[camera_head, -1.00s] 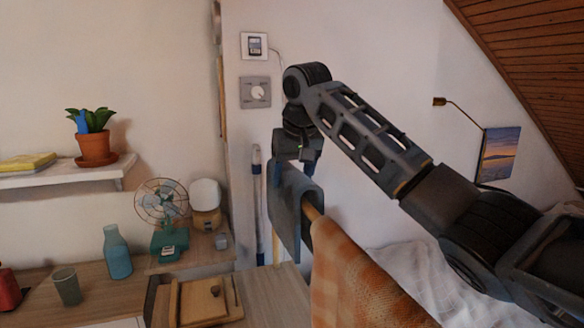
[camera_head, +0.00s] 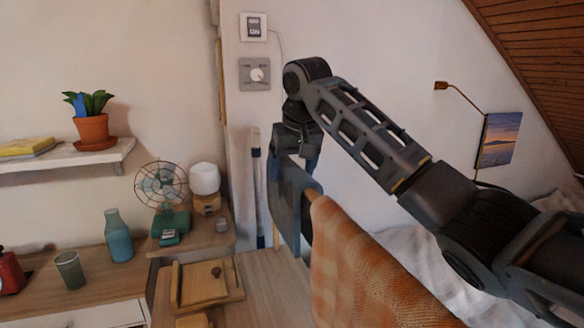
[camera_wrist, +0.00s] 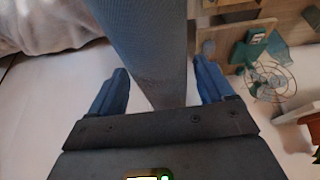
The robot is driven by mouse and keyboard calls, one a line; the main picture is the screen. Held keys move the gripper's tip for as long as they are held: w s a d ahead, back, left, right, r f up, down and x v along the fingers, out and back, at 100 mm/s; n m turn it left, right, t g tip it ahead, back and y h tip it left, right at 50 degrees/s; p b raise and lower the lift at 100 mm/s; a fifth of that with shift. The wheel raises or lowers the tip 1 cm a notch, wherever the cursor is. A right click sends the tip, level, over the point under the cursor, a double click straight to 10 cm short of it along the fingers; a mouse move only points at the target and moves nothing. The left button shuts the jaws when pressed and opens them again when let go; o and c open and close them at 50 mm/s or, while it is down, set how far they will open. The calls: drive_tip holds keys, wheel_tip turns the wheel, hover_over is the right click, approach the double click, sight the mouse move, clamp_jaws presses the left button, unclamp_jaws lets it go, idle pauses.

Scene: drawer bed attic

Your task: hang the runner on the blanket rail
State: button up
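The runner (camera_head: 284,205) is a blue-grey cloth. In the head view it hangs folded over the far end of the wooden blanket rail (camera_head: 313,193), with a flap down the left side. My gripper (camera_head: 308,160) is just above the fold. In the wrist view my gripper (camera_wrist: 160,88) has its two blue fingers wide apart, with the grey runner (camera_wrist: 150,45) passing between and below them. It does not look pinched. Part of the fold is hidden behind the gripper in the head view.
An orange checked blanket (camera_head: 350,270) hangs on the nearer part of the rail, beside the runner. A fan (camera_head: 163,190), a blue bottle (camera_head: 117,236) and a cup (camera_head: 69,270) stand on the furniture at left. A bed with white bedding (camera_head: 425,255) lies at right.

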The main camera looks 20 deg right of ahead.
drive_tip(key=shift+o, duration=1.4)
